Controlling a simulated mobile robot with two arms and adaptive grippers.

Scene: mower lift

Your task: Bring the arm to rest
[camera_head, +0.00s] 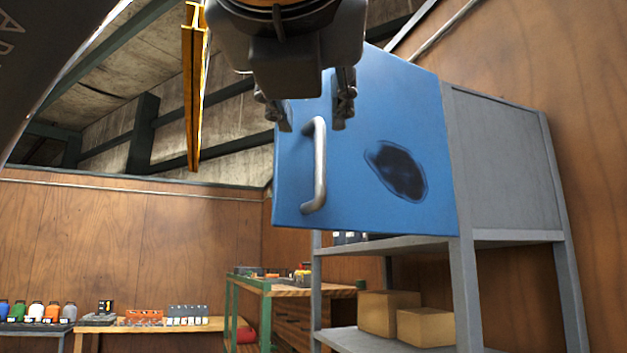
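My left gripper (308,122) hangs in from the top of the head view, pointing down. Its two fingers are spread apart, with nothing seen clamped between them. A silver bar handle (320,170) on a blue cabinet door (360,190) shows just below and between the fingertips. The upper end of the handle lies level with the fingertips in the picture; I cannot tell how far apart they are in depth. The door has a dark oval patch (400,170). My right gripper is not in view.
A grey metal shelf unit (465,290) carries the cabinet, with cardboard boxes (425,327) on its lower shelf. A workbench (270,287) stands behind. Bottles (52,313) and small items line a low table at left. A yellow beam (193,90) hangs at upper left.

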